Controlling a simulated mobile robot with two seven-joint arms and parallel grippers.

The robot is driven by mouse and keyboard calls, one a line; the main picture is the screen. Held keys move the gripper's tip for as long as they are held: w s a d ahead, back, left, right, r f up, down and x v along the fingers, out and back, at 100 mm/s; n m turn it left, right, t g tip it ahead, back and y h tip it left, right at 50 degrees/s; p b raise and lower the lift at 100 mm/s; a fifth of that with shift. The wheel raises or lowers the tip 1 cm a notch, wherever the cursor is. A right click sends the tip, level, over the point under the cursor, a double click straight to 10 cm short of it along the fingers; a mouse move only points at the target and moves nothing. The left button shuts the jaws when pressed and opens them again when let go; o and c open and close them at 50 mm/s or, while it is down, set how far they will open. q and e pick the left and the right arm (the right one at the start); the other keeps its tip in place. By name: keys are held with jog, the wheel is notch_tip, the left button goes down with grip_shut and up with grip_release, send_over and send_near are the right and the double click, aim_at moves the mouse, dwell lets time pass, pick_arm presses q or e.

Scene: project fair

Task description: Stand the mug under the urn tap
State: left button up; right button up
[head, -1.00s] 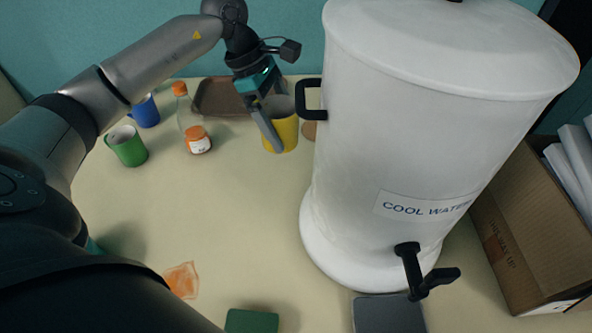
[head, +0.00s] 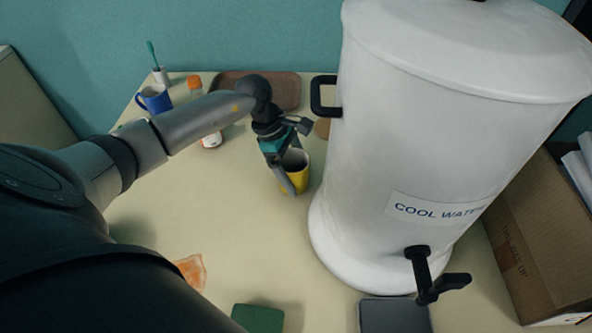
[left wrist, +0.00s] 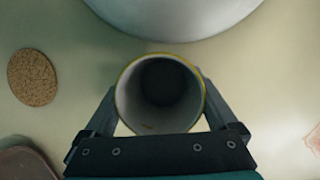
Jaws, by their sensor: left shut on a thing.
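The yellow mug (head: 299,180) is in my left gripper (head: 284,178), left of the urn. In the left wrist view the mug (left wrist: 124,92) shows from above, with a pale, empty-looking inside and a finger on each side. Its mouth faces up. I cannot tell how far it is above the table. The white urn (head: 415,130) carries a "COOL WATER" label. Its black tap (head: 420,262) points down at the front right, over a dark grey pad (head: 395,316) with nothing seen on it. My right gripper is not in view.
A cork coaster (left wrist: 33,77) lies near the urn. An orange cloth (head: 192,270) and green block (head: 257,318) are in front. A cardboard box (head: 535,240) is right.

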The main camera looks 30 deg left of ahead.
pick_arm(q)
jog(key=shift+r, duration=0.1)
jog(key=o, duration=1.3)
